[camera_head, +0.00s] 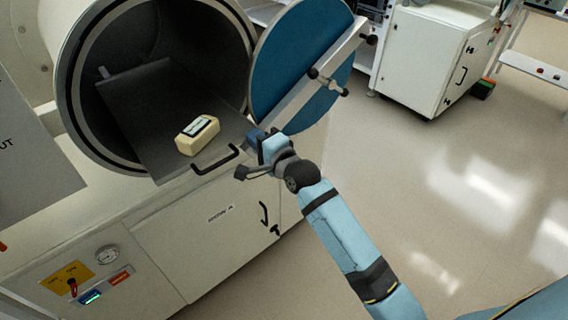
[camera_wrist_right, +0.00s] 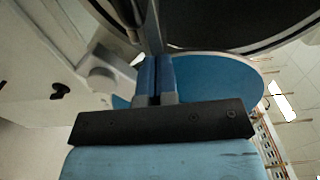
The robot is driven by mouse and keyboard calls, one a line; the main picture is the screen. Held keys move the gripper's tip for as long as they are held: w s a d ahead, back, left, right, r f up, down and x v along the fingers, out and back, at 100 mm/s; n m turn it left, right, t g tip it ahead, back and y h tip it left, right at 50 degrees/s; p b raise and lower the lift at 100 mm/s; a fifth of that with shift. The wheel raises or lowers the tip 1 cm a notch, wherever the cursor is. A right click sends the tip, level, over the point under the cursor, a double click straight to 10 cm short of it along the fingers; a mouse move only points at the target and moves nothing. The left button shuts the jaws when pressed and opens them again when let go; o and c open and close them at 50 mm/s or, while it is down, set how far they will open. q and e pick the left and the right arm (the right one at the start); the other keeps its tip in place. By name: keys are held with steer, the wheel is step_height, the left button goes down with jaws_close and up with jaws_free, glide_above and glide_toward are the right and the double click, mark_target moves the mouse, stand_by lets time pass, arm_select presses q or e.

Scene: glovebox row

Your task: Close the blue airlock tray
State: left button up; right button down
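The airlock tray (camera_head: 150,103) is a dark grey sheet slid partly out of the round chamber. A black bar handle (camera_head: 216,160) is at its front end. The round door (camera_head: 292,62) with a blue face stands swung open to the right; its blue face (camera_wrist_right: 215,85) also fills part of the right wrist view. My right gripper (camera_head: 254,153) is just right of the tray's front corner, near the handle and the door's lower edge. Its blue fingers (camera_wrist_right: 156,78) look pressed together, with nothing visible between them. I cannot tell whether they touch the tray. My left gripper is not in view.
A cream block (camera_head: 198,134) with a dark-and-white top lies on the tray near its front. The chamber's round rim (camera_head: 72,100) surrounds the tray. A white cabinet (camera_head: 205,235) with a gauge and switches is below. Open floor lies to the right.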

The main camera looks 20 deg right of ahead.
mark_target(222, 111)
steer(key=b+x, duration=0.1)
steer(key=x, duration=1.3)
steer(key=shift+w+f, duration=0.1)
steer(key=shift+w, duration=0.3)
steer(key=shift+w+a, duration=0.25)
steer(key=shift+w, duration=0.35)
